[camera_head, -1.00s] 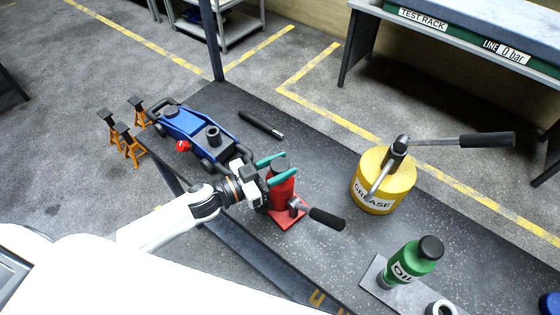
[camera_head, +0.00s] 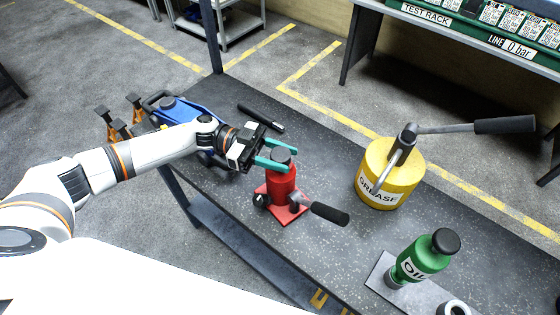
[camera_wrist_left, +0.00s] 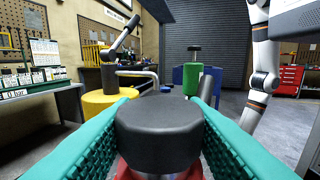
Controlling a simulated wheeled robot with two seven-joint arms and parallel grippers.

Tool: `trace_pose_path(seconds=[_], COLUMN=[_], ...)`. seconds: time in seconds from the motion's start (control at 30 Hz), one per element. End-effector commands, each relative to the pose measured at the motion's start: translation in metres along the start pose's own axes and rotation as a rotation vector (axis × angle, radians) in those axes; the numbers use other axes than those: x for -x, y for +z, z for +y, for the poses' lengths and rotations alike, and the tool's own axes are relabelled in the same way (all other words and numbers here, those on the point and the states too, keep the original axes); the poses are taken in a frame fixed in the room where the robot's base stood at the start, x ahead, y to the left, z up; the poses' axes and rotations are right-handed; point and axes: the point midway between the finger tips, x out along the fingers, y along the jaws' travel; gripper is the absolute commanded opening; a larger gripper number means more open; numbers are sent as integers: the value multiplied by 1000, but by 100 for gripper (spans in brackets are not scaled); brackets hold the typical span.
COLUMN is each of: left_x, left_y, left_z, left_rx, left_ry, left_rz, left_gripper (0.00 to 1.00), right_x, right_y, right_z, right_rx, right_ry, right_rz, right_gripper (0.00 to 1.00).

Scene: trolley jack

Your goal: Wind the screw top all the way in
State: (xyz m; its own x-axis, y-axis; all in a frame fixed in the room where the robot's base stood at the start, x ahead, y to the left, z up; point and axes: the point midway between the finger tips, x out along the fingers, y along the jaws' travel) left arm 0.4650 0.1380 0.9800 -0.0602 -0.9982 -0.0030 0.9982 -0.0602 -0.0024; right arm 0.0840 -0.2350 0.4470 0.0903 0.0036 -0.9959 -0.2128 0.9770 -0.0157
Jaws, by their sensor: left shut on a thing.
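A red bottle jack (camera_head: 281,187) stands upright on the dark workbench in the head view. Its black screw top (camera_head: 281,155) is at the upper end and also shows large in the left wrist view (camera_wrist_left: 160,120). My left gripper (camera_head: 278,155) comes in from the left with teal fingers, one on each side of the screw top, shut on it. The jack's body is mostly hidden behind the top in the wrist view. A lever with a black grip (camera_head: 329,213) points right from the jack's base. My right gripper is not in view.
A yellow grease pot (camera_head: 391,186) with a long handle stands right of the jack. A green oil bottle (camera_head: 424,256) stands on a plate in front. The blue trolley jack (camera_head: 178,111) is partly behind my left arm. A black bar (camera_head: 261,118) lies behind the gripper.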

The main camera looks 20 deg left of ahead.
Motion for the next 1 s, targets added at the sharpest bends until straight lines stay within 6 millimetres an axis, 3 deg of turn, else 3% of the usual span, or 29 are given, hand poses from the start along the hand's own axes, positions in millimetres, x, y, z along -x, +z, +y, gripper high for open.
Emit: trace_pose_path(seconds=[0.3,0.9,0.93,1.0], left_x=[-1,-1,-1,-1], left_y=[2,5,5,5], left_z=[1,1,1,1], left_rx=[-6,-5,-5,-5], left_ry=[-141,-175,-175,-174], left_rz=[-8,-10,-10,-10], left_gripper=[17,17,41,53], right_x=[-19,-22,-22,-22], right_y=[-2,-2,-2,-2], right_z=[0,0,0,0], right_rx=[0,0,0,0], right_ry=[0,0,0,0], right_rz=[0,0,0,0], right_gripper=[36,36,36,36])
